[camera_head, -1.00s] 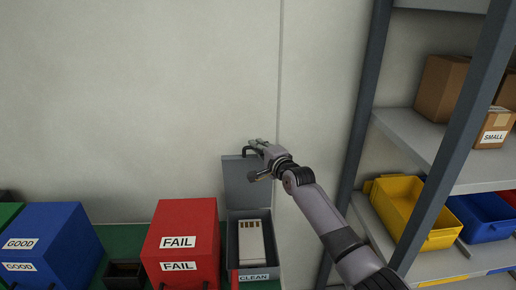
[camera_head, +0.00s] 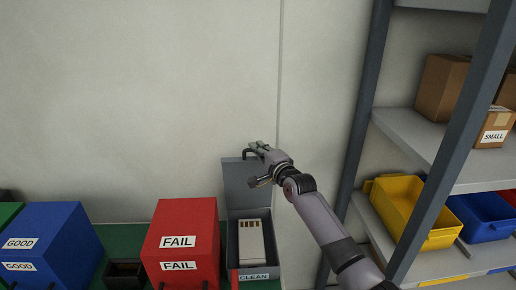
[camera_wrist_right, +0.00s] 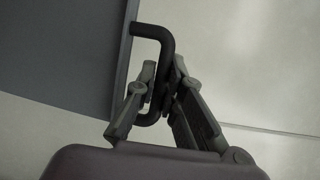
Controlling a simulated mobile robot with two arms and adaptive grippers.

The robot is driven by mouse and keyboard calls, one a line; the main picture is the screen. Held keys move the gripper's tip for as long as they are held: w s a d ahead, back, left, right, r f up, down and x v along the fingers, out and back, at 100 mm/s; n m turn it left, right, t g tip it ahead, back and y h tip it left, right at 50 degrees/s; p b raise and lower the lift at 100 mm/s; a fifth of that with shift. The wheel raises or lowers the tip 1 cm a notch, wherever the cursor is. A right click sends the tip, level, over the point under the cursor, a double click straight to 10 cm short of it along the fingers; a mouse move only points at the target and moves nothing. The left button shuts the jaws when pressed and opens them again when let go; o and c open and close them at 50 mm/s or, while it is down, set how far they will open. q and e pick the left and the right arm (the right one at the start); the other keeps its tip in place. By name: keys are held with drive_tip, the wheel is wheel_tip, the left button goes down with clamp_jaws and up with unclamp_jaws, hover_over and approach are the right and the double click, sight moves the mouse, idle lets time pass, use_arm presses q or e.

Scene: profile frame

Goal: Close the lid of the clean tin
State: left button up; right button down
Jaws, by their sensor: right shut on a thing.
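The clean tin (camera_head: 232,268) is a grey box with a CLEAN label on its front, at the bottom middle of the head view. Its lid (camera_head: 238,186) stands open and upright at the back, and its grey face also shows in the right wrist view (camera_wrist_right: 62,45). A dark handle (camera_wrist_right: 160,32) sticks out from the lid's edge. A pale part with several slots lies inside the tin. My right gripper (camera_head: 256,148) is at the lid's top edge. In the wrist view its fingers (camera_wrist_right: 160,88) are shut around the handle. My left gripper is not in view.
A shelf rack with a yellow bin (camera_head: 400,212) and cardboard boxes stands to the right. The wall is behind.

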drive_tip(key=s+f+n+t+y+b, duration=0.1)
drive_tip(key=s+f+t+b, duration=0.1)
drive_tip(key=s+f+b, duration=0.2)
drive_tip(key=s+f+n+t+y+b, duration=0.2)
drive_tip(key=s+f+t+b, duration=0.1)
drive_tip(key=s+b, duration=0.7)
drive_tip(key=shift+s+f, duration=0.4)
drive_tip(key=shift+s, duration=0.3)
drive_tip(key=c, duration=1.9)
unclamp_jaws()
drive_tip(key=shift+c, duration=0.2)
drive_tip(key=v, duration=1.2)
